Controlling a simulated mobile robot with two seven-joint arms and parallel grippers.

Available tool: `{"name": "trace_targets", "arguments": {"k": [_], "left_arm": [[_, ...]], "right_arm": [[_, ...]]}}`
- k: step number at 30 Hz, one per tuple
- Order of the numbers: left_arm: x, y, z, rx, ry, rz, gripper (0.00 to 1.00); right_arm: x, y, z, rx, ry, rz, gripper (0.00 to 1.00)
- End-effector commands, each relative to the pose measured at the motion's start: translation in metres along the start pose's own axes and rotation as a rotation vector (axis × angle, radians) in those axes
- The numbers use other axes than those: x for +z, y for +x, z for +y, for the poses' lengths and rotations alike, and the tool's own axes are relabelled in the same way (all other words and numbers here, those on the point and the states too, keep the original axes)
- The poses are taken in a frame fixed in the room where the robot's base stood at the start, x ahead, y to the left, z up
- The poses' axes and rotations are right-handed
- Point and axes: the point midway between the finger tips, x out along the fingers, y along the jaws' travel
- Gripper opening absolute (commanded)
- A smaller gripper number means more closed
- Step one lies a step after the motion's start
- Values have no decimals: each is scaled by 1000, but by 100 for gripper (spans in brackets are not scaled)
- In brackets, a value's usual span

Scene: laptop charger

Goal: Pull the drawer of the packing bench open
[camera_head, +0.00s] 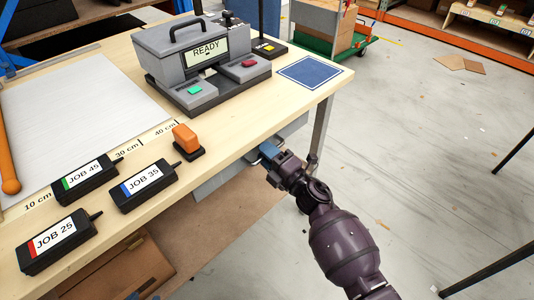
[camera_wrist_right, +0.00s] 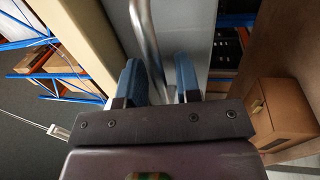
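The packing bench (camera_head: 95,215) has a pale wooden top. Its grey drawer (camera_head: 215,182) shows below the front edge, partly hidden by the bench top and my right gripper. My right gripper (camera_head: 268,151) is at the drawer's front. In the right wrist view, the two blue fingertips of my right gripper (camera_wrist_right: 159,80) are apart, with the metal bar handle (camera_wrist_right: 146,40) between them. Gaps show beside the bar, and the grey drawer front (camera_wrist_right: 185,35) is behind it. I cannot tell how far out the drawer stands. My left gripper is not in view.
A grey machine reading READY (camera_head: 205,60), several labelled black chargers (camera_head: 148,186) and an orange-topped block (camera_head: 186,140) stand on the bench. A bench leg (camera_head: 320,130) is just right of my right gripper. Open floor (camera_head: 420,150) lies to the right. A brown box (camera_wrist_right: 282,112) is below.

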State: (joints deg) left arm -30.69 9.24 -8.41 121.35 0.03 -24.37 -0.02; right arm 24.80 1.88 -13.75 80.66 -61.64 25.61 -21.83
Motion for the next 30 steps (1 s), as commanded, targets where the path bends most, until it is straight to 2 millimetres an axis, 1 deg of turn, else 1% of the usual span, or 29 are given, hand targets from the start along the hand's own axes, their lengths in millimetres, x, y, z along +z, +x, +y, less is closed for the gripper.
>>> {"name": "trace_targets", "arguments": {"k": [1, 3, 6, 14, 19, 23, 26, 30], "left_arm": [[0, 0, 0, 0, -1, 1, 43], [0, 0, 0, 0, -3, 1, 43], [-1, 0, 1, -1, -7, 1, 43], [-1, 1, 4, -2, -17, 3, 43], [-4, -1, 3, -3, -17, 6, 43], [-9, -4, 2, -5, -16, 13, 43], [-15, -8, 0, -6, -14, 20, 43], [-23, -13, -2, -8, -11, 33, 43]], "right_arm": [[0, 0, 0, 0, 0, 0, 23], [0, 0, 0, 0, 0, 0, 13], [0, 0, 0, 0, 0, 0, 0], [0, -1, 0, 0, 0, 0, 0], [0, -8, 3, 0, -2, 0, 0], [1, -25, 8, 0, -3, -1, 0], [1, -45, 12, 0, -3, -2, 0], [1, -80, 20, 0, -5, -2, 0]]}}
